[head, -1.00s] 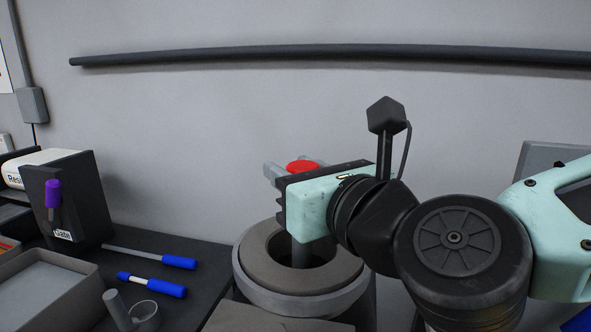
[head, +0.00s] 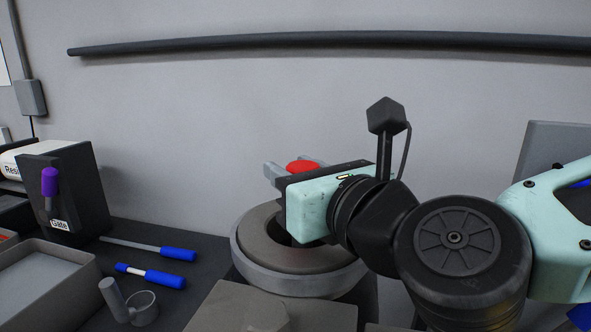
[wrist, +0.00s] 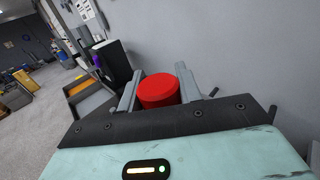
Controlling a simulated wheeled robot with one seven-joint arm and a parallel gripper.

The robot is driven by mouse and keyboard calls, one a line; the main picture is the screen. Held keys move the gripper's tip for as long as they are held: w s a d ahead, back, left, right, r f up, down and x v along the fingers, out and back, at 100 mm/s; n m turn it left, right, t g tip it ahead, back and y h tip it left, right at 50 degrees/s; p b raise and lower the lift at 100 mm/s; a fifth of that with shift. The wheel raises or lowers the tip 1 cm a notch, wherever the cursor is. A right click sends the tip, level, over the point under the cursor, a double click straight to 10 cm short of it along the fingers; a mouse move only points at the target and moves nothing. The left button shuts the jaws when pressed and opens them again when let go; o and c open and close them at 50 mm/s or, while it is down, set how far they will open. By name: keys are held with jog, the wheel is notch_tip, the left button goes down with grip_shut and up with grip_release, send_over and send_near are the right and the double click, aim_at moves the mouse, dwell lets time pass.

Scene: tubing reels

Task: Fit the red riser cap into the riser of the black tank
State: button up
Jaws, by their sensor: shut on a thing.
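The red riser cap (head: 302,167) shows its round red top just beyond my gripper's pale body in the head view. My gripper (head: 289,166) is shut on the cap. In the wrist view the red cap (wrist: 158,91) sits between the two grey fingers of my gripper (wrist: 157,84). The tank (head: 253,262) stands below, with a wide pale rim and a dark central opening. My gripper's body overlaps the opening in the head view. The riser and the cap's lower end are hidden, so I cannot tell whether they touch.
On the bench at left are two blue-handled tools (head: 165,278), a grey ring holder (head: 141,306), a tray (head: 92,287) and a black gate block (head: 72,190). The wall is close behind.

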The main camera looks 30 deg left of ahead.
jog(key=shift+f+b, duration=0.55)
jog(key=shift+f, duration=0.15)
jog(key=shift+f, duration=0.1)
jog(key=o, duration=1.1)
jog(key=shift+c, duration=0.2)
jog(key=shift+d, duration=0.1)
jog(key=shift+b+v, duration=2.25)
jog(key=shift+v, duration=6.4)
jog(key=shift+s, duration=0.1)
